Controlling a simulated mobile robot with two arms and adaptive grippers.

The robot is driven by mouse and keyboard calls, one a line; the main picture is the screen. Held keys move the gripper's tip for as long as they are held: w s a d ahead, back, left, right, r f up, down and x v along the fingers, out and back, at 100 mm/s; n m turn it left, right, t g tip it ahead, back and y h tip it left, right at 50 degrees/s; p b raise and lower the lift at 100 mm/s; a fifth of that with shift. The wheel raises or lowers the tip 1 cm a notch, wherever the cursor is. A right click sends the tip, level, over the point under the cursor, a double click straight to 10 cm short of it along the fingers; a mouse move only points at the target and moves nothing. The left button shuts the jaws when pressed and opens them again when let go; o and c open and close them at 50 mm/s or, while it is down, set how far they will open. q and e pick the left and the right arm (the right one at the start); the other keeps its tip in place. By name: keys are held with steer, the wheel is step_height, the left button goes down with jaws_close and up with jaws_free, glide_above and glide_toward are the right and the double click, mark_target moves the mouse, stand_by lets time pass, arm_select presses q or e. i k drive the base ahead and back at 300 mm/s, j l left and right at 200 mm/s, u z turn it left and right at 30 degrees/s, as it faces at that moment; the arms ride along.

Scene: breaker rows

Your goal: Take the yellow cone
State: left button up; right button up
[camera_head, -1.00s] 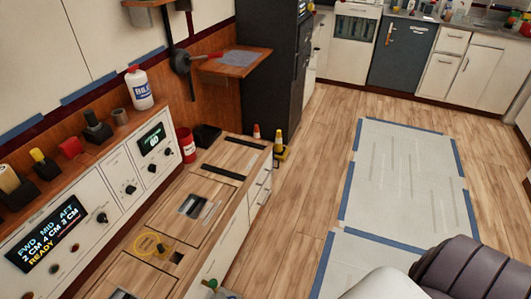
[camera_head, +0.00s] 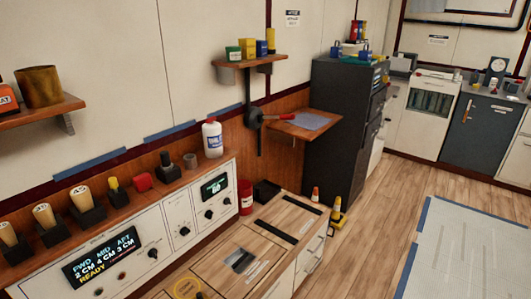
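A small yellow cone (camera_head: 337,205) with a dark base stands just past the far right corner of the wooden-topped counter (camera_head: 262,219). A yellow patch shows low on its base. What it stands on is partly hidden by the counter. A smaller cone-like object (camera_head: 315,194), red and white, stands at the counter's far end, just left of the yellow cone. Neither of my grippers shows in this view.
A control panel (camera_head: 135,248) with displays and knobs runs along the left wall. A red can (camera_head: 245,197) and a black tray (camera_head: 266,191) sit on the counter. A dark tall cabinet (camera_head: 340,130) stands behind. Wooden floor (camera_head: 385,215) is clear to the right.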

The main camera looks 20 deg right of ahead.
mark_target(335, 215)
steer(key=i+l+u, duration=0.15)
steer(key=l, duration=0.75)
steer(key=i+l+u, duration=0.1)
steer(key=l, duration=0.85)
steer(key=i+l+u, duration=0.15)
steer(key=l, duration=0.8)
